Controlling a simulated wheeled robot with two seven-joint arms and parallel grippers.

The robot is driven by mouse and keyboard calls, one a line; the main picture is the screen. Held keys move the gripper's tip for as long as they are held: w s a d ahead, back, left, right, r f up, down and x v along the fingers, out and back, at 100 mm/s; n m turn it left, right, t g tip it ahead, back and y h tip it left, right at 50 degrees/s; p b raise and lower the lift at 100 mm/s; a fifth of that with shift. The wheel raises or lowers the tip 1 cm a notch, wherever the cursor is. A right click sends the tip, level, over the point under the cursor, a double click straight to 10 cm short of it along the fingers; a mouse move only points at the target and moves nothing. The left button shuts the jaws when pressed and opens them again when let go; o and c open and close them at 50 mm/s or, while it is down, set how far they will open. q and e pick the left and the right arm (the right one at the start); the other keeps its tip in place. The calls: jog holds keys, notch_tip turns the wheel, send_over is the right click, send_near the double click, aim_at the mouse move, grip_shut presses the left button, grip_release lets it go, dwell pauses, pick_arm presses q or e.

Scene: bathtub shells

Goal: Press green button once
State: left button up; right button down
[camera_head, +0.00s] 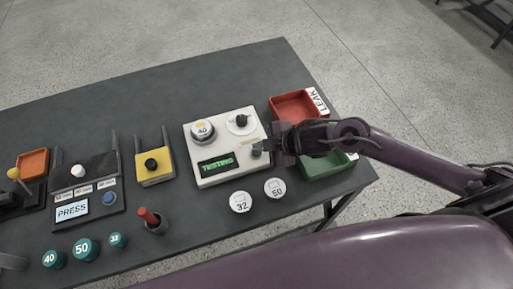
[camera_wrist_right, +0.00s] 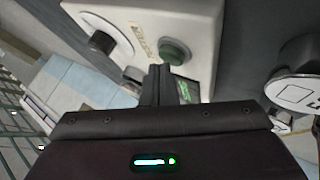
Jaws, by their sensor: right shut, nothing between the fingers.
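The white tester box (camera_head: 205,140) stands on the dark table, its green screen (camera_head: 216,164) reading "TESTING". The green button (camera_head: 257,149) is at the box's lower right, partly hidden by my right gripper (camera_head: 272,147) in the head view. In the right wrist view the round green button (camera_wrist_right: 174,50) shows clearly on the white face, just beyond the fingertips. My right gripper (camera_wrist_right: 160,70) is shut and empty, its tips close to the button. I cannot tell whether they touch it. My left gripper is not in view.
A red tray (camera_head: 290,110) marked "LEAK" and a green tray (camera_head: 325,168) lie right of the box. White-topped parts "32" (camera_head: 240,201) and "50" (camera_head: 275,187) stand in front. A yellow block (camera_head: 155,165) and a press station (camera_head: 85,190) stand left. The back table is clear.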

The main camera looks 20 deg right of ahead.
jog(key=shift+r+p, duration=0.35)
jog(key=shift+r, duration=0.2)
notch_tip(320, 180, up, 5)
jog(key=p, duration=0.5)
dwell(0.7)
